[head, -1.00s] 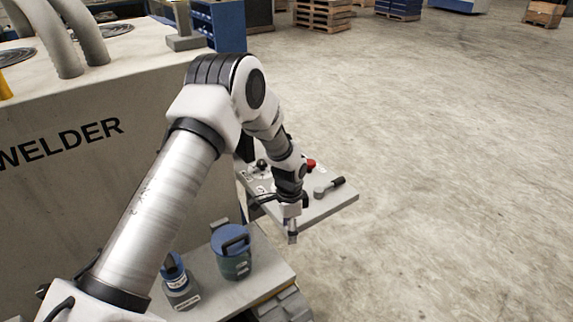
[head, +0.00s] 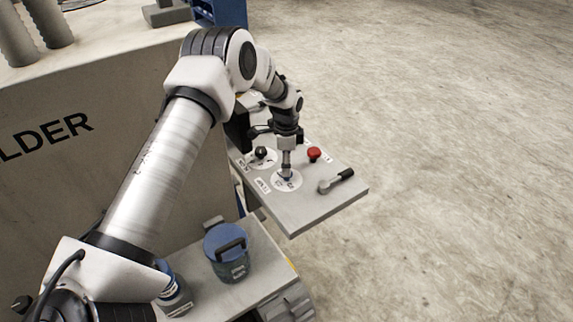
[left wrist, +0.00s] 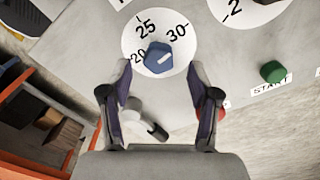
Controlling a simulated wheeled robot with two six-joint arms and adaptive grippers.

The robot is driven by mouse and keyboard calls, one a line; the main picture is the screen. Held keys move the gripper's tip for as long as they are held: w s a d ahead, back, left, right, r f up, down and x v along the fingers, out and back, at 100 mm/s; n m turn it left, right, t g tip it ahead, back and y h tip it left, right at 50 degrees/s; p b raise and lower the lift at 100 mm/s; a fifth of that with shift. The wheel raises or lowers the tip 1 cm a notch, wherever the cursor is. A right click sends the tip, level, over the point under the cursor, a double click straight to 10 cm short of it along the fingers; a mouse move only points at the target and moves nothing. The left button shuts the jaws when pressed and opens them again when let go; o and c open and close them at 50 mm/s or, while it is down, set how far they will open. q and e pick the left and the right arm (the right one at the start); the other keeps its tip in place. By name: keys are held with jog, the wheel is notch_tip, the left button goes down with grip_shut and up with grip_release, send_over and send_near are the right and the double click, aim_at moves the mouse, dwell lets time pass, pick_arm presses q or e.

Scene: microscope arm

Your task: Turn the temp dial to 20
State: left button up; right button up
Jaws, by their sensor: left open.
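The temp dial is a blue knob (left wrist: 158,57) with a white pointer mark on a white disc (left wrist: 134,42) printed 20, 25 and 30. The mark points to the right and slightly up in the left wrist view, away from the 20. In the head view the white disc (head: 297,183) lies on the grey panel (head: 300,215). My left gripper (head: 286,170) is above it and hides most of the knob. In the left wrist view my left gripper (left wrist: 161,70) is open, its fingers either side of the knob with gaps. My right gripper is not in view.
A second dial with a black knob (head: 261,152), a red button (head: 313,154) and a lever (head: 337,181) are on the same panel. A green START button (left wrist: 273,71) shows in the left wrist view. A blue-lidded canister (head: 228,248) stands on a lower shelf.

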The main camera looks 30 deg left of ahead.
pick_arm(q)
notch_tip(320, 180, down, 2)
jog(key=shift+d+f, duration=0.1)
jog(key=shift+f, duration=0.05)
jog(key=shift+s+f, duration=0.1)
jog(key=shift+f, duration=0.05)
jog(key=c, duration=1.2)
jog(key=shift+o, duration=0.2)
